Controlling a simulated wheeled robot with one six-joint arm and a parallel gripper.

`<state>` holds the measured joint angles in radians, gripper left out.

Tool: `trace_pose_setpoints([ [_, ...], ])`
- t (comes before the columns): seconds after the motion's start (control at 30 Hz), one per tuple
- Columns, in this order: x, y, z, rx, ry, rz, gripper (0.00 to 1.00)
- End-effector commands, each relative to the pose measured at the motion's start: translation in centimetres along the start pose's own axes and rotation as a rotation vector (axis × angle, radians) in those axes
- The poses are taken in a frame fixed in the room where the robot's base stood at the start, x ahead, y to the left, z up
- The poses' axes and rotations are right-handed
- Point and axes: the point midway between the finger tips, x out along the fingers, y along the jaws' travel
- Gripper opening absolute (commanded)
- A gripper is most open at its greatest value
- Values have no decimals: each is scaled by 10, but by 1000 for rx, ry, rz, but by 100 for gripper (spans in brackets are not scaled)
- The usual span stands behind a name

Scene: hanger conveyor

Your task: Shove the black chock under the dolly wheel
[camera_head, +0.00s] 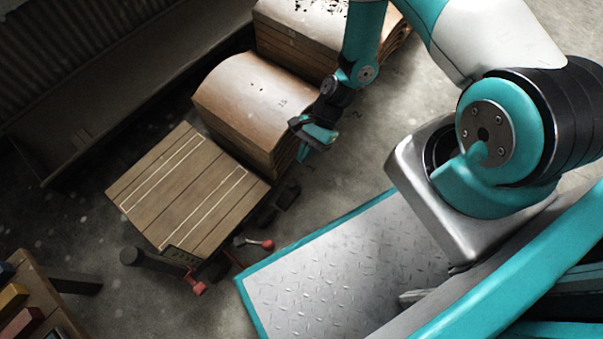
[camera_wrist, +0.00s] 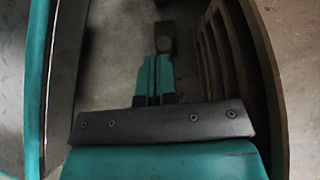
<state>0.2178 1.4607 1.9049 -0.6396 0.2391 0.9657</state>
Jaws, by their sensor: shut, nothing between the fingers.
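A dolly (camera_head: 185,187) with a flat wooden plank deck stands on the concrete floor left of centre in the head view. Small dark shapes sit in shadow by its right edge. One looks like a wheel (camera_head: 266,216), and a separate dark block (camera_head: 288,195) beside it looks like the black chock. Whether they touch I cannot tell. My gripper (camera_head: 303,152) is shut and empty, up and to the right of the block, beside the brown stack. In the wrist view my closed teal fingers (camera_wrist: 155,65) point toward a dark block-like shape (camera_wrist: 165,32) on the floor.
Curved brown stacks (camera_head: 245,95) stand close behind the dolly and beside my gripper; slatted brown edges (camera_wrist: 218,60) flank it on the right. A red-knobbed lever (camera_head: 267,244) sticks out near the dolly. A bench with coloured blocks (camera_head: 20,300) stands lower left.

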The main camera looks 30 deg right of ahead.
Motion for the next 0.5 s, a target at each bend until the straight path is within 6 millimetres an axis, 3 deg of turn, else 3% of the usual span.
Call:
trace_pose_setpoints([
  [0.03, 16, 1, -14, 1, -2, 3, 0],
  [0.3, 54, 0, -52, 1, -1, 2, 0],
  [0.43, 65, 0, -63, 1, -1, 2, 0],
  [0.5, 67, 0, -56, -1, -1, 3, 0],
])
